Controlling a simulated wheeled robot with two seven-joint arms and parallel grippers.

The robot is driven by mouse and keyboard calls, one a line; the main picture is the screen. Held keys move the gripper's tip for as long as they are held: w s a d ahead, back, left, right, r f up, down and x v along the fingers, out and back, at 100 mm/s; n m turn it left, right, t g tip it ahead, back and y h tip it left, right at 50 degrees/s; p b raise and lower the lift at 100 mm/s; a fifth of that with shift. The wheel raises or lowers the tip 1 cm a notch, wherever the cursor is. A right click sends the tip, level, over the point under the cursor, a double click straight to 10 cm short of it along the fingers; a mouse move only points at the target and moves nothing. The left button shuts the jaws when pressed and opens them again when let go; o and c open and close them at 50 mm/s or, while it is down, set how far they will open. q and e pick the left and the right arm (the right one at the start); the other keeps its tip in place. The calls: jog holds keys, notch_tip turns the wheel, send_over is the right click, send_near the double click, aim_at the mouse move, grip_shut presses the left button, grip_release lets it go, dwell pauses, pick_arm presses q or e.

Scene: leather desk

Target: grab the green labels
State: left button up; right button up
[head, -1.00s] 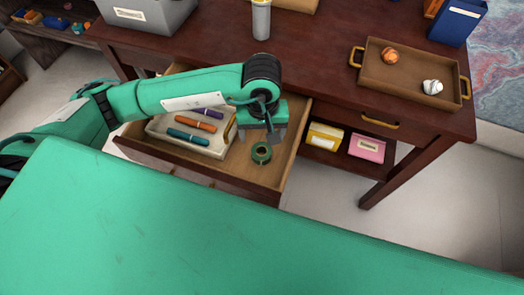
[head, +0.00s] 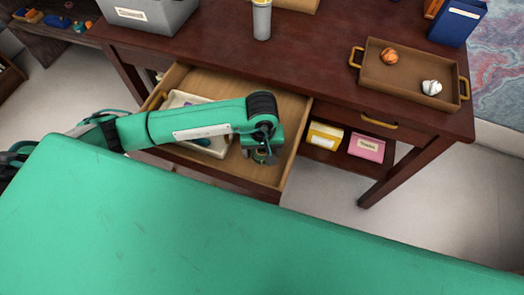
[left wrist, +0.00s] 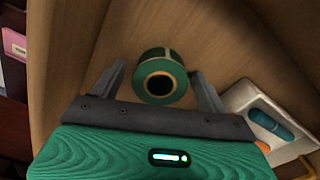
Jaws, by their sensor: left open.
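The green labels are a small roll (left wrist: 174,68) with a dark centre hole, lying in the open drawer (head: 240,95). In the left wrist view the roll sits between the spread fingers of my left gripper (left wrist: 161,85), apart from both. In the head view the gripper (head: 262,158) is over the roll (head: 260,156) and mostly hides it. My left gripper is open and empty. My right gripper is not in view.
A white pen tray (head: 185,100) lies left of the roll in the drawer, mostly behind my arm. The drawer's front wall is close to the gripper. A brown tray (head: 410,72) with two crumpled balls stands on the desk.

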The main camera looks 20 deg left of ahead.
pick_arm(q)
jog(key=c, duration=1)
jog(key=shift+c, duration=0.4)
jog(key=shift+r, duration=0.15)
